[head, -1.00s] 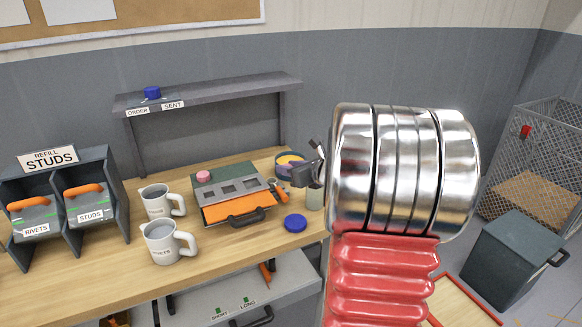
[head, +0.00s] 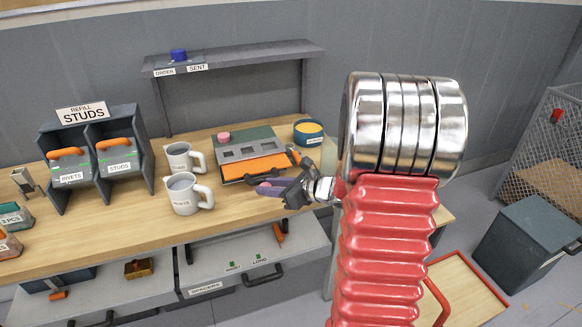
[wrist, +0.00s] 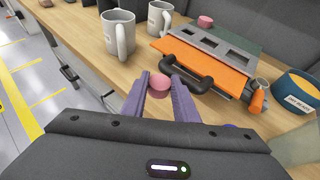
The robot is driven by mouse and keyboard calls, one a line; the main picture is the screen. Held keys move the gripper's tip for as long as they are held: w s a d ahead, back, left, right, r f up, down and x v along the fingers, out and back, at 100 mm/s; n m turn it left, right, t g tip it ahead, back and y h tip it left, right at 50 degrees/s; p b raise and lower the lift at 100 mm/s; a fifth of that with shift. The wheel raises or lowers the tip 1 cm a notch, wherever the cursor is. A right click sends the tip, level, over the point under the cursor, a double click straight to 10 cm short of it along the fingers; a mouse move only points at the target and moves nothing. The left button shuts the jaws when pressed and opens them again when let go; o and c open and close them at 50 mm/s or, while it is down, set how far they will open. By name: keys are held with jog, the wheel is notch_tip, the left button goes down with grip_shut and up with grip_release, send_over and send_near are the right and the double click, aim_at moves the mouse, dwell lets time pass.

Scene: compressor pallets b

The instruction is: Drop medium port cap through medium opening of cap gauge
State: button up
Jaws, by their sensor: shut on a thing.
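My gripper (head: 268,188) is over the front part of the workbench, in front of the cap gauge. Its purple fingers are shut on a pink round cap (wrist: 160,83), held between the fingertips; the cap also shows in the head view (head: 264,184). The cap gauge (head: 283,142) is a grey plate with three square openings above an orange front with a black handle. In the wrist view the gauge (wrist: 215,48) lies beyond the fingertips, to the right, and the held cap is apart from it. Another pink cap (head: 224,136) sits at the gauge's back left.
Two grey-white mugs (head: 184,194) stand left of the gauge. A yellow-topped blue tub (head: 308,131) stands to its right. A stud and rivet rack (head: 97,165) is farther left. A blue cap (head: 179,55) lies on the raised shelf (head: 235,57).

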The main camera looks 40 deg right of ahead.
jog(key=a+f+n+g+y, duration=0.2)
jog(key=a+f, duration=0.4)
jog(key=a, duration=0.5)
jog(key=a+f+n+g+y, duration=0.2)
jog(key=a+f+n+y, duration=0.2)
jog(key=a, duration=0.6)
notch_tip(320, 180, down, 3)
jog(key=shift+s+a+r+n+g+y, duration=0.15)
jog(key=shift+a+n+g+y, duration=0.15)
jog(key=shift+a+n+g, duration=0.15)
jog(key=shift+s+d, duration=0.1)
